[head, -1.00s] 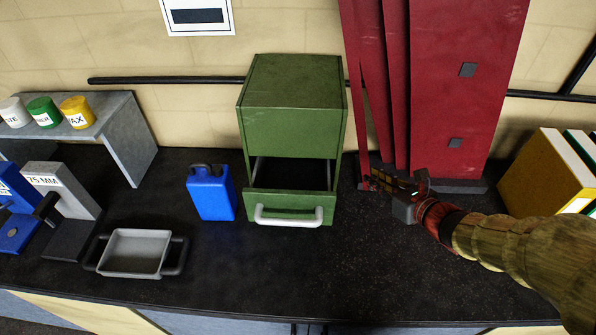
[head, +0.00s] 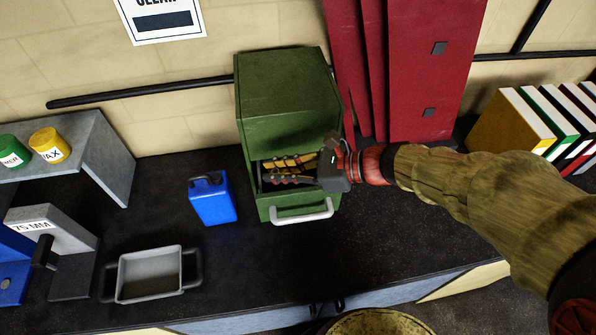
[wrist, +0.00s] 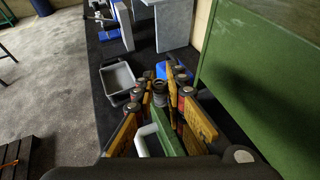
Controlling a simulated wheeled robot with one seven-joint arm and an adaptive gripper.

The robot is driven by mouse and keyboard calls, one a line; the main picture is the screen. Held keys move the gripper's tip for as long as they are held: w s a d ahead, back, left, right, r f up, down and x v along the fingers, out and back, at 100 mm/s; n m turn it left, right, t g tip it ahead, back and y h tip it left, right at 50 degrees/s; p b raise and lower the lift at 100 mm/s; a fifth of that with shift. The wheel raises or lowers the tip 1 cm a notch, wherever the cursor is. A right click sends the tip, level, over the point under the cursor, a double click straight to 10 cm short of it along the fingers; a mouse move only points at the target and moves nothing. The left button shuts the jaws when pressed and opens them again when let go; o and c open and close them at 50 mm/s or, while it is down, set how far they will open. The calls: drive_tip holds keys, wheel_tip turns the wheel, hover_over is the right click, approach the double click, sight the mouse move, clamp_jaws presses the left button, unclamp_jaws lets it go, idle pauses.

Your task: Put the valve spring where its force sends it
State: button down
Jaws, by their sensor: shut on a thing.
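My gripper (head: 268,171) is in front of the green cabinet, over its pulled-out lower drawer (head: 285,211). In the wrist view my gripper (wrist: 160,84) is shut on a small dark cylindrical thing (wrist: 160,95), which looks like the valve spring. It sits between the fingertips above the drawer front and its pale handle (wrist: 152,140). In the head view the fingers hide the held thing and much of the drawer's inside. A grey gauge block marked 75 MM (head: 60,232) stands at the left.
The green cabinet body (head: 288,95) rises close behind my gripper. A blue can (head: 212,200) stands left of it, and a grey tray (head: 150,275) lies nearer the bench front. Red panels (head: 425,65) stand behind; binders (head: 510,125) are at the right. The bench before the drawer is clear.

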drive_tip(key=w+d+f, duration=0.6)
drive_tip(key=w+f, duration=0.2)
drive_tip(key=f, duration=0.3)
drive_tip(key=shift+w+d+f+p, duration=0.25)
drive_tip(key=shift+p, duration=0.2)
drive_tip(key=shift+f+b, duration=0.4)
drive_tip(key=shift+f, duration=0.15)
drive_tip(key=shift+f, duration=0.1)
